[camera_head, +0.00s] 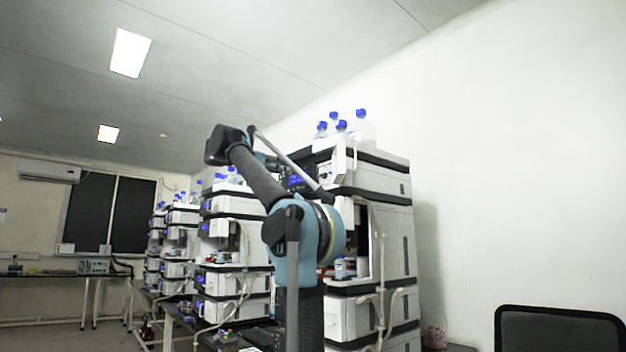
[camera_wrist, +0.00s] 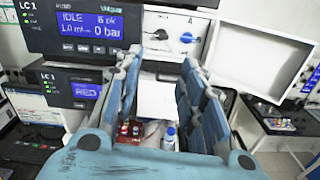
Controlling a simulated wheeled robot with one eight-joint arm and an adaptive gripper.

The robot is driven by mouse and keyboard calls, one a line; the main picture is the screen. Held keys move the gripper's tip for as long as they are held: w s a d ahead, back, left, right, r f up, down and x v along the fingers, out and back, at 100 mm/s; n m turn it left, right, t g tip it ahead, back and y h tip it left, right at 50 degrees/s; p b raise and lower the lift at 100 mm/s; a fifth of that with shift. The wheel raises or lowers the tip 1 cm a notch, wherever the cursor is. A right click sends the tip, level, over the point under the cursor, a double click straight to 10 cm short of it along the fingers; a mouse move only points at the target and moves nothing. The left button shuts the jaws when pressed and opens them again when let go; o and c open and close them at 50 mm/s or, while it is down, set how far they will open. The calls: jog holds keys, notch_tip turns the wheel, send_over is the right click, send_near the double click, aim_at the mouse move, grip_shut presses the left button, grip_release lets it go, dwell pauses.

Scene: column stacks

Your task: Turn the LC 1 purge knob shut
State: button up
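The wrist view shows the LC 1 pump module with a blue display (camera_wrist: 88,27) reading IDLE and 0 bar. Right of it is a white panel (camera_wrist: 172,22) with a black knob (camera_wrist: 160,34) and a blue knob (camera_wrist: 187,38). No label tells me which is the purge knob. The white door (camera_wrist: 262,57) hangs open to the right. My gripper (camera_wrist: 160,62) is open and empty, its two fingers wide apart just below the knobs in the picture, touching neither visibly. In the head view my arm hides the gripper and the knobs.
A second LC 1 display (camera_wrist: 84,88) sits lower left. A blue-capped bottle (camera_wrist: 169,138) stands below, between the fingers in the picture. The head view shows blue-capped bottles (camera_head: 363,128) atop the nearest stack (camera_head: 385,180), more stacks leftward, and a black chair (camera_head: 556,330) at right.

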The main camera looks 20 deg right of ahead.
aim_at(320, 175)
jog(key=x, duration=1.7)
jog(key=shift+w+d+f, duration=0.1)
jog(key=shift+d, duration=0.1)
jog(key=c, duration=0.8)
